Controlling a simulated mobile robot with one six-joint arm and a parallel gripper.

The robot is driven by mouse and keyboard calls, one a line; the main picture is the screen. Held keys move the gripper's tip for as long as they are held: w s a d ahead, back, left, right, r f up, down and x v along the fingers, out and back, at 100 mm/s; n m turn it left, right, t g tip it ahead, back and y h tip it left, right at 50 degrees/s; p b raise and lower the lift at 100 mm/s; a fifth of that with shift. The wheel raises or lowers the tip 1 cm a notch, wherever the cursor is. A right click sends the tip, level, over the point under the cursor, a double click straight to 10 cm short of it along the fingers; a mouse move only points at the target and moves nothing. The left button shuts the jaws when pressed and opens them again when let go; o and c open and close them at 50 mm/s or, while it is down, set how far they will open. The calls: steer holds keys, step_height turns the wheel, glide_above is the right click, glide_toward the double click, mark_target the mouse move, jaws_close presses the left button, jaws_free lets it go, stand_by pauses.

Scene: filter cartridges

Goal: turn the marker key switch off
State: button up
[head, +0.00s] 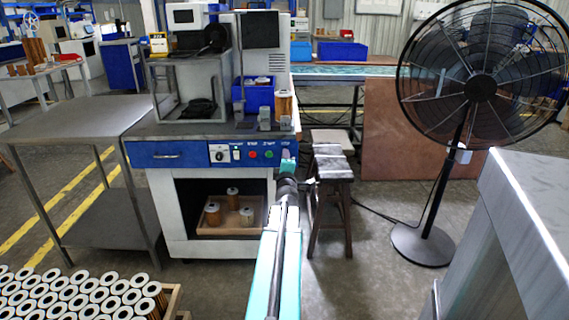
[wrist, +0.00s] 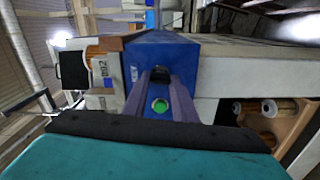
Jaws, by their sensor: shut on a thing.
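The blue control panel (head: 175,153) spans the front of the white workstation; it also fills the middle of the wrist view (wrist: 185,55). My gripper (head: 287,156) is at the panel's right end. In the wrist view its two purple-grey fingers (wrist: 160,82) reach to the panel and are shut on a small dark thing between the tips, which seems to be the key switch (wrist: 160,76). The fingers hide most of it, so its turned position cannot be told. A green button (head: 269,154) sits just left of the fingers and shows between them in the wrist view (wrist: 160,105).
A black rotary switch (head: 219,153) and a red button (head: 252,154) are further left on the panel. An open shelf below holds cartridges in a wooden tray (head: 215,226). A stool (head: 332,175) stands close right of my gripper, and a fan (head: 480,90) further right.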

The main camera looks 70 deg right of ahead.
steer(key=shift+s+d+n, duration=0.15)
steer(key=shift+s+n, duration=0.25)
steer(key=shift+n, duration=0.4)
steer(key=o, duration=1)
steer(key=shift+o, duration=0.2)
steer(key=shift+w, duration=0.15)
steer(key=shift+a, duration=0.3)
steer(key=v, duration=0.7)
